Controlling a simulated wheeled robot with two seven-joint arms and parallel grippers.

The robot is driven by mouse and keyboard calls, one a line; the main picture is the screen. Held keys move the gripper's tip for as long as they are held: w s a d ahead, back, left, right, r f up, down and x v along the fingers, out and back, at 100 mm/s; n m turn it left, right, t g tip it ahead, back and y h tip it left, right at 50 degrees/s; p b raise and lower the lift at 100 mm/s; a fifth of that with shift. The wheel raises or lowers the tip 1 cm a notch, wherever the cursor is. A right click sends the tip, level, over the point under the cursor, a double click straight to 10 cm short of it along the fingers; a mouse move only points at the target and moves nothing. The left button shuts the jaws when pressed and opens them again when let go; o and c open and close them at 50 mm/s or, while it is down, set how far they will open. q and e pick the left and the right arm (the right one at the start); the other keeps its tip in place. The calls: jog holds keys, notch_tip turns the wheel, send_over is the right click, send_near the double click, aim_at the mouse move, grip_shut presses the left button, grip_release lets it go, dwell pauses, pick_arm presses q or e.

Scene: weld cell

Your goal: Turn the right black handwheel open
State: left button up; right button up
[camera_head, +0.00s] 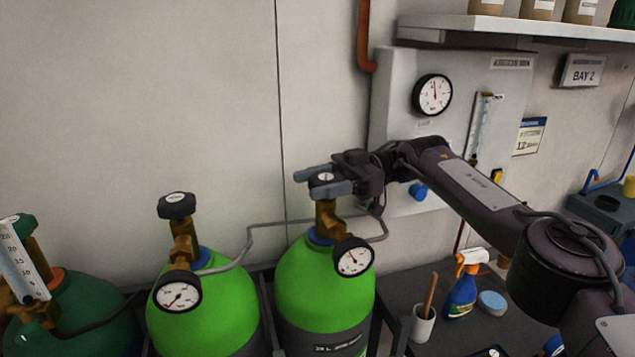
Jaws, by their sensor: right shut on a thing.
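The right black handwheel (321,179) sits on top of the brass valve (327,218) of the right bright green cylinder (322,285). My right gripper (322,182) reaches in from the right and is shut on this handwheel, with a finger on each side of it. The fingers hide much of its rim. A second black handwheel (176,205) tops the left bright green cylinder (205,310), with nothing touching it. My left gripper is not in view.
Pressure gauges (353,256) (177,291) hang in front of both valves. A grey pipe (290,222) joins the valves. A dark green cylinder (85,325) stands at left. A spray bottle (462,285) and a cup (422,323) stand on the right bench. A wall panel (390,100) is behind.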

dwell(0.3)
jog(key=o, duration=1)
jog(key=shift+a, duration=0.1)
jog(key=shift+m+t, duration=0.3)
jog(key=shift+t, duration=0.1)
